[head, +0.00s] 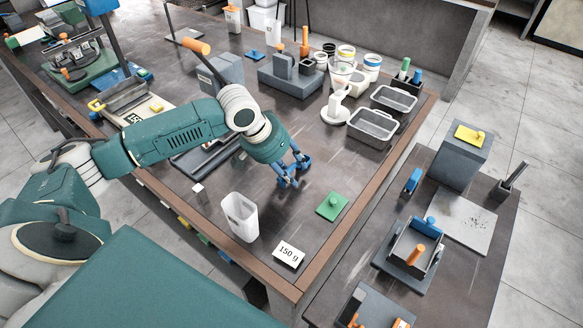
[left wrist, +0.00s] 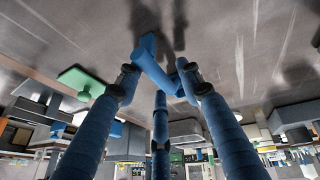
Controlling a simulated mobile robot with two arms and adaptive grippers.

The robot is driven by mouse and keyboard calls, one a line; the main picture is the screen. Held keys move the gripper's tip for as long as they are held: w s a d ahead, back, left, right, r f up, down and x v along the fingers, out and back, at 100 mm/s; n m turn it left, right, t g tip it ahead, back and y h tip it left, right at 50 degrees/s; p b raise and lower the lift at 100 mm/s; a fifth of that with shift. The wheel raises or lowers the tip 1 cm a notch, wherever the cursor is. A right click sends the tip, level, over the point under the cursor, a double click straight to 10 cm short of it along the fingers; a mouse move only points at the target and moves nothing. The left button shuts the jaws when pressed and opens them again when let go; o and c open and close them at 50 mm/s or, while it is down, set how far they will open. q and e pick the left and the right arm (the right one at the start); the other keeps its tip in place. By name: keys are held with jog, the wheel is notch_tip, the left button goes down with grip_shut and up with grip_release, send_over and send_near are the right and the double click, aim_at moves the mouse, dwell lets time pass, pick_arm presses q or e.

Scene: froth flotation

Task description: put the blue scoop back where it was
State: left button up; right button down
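My left gripper (head: 293,170) has blue fingers with dark joints and is low over the dark table, between the white open container and the green lid. In the left wrist view its fingers (left wrist: 158,82) converge on a short blue bar-like piece (left wrist: 155,68), which I take for part of the blue scoop. The fingertips meet it from both sides, with the third finger below. The rest of the scoop is hidden or hard to separate from the blue fingers. My right gripper is not in view.
The white container (head: 240,215), a "150 g" card (head: 288,254) and the green lid (head: 332,206) stand near the table's front corner. Grey trays (head: 373,128) and a white stand (head: 337,108) are at the right. A lower side table (head: 475,262) holds more items.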

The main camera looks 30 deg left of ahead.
pick_arm(q)
jog(key=shift+r, duration=0.3)
jog(key=b+v, duration=0.1)
jog(key=v, duration=1)
jog(key=shift+r, duration=0.4)
jog(key=shift+s, duration=0.1)
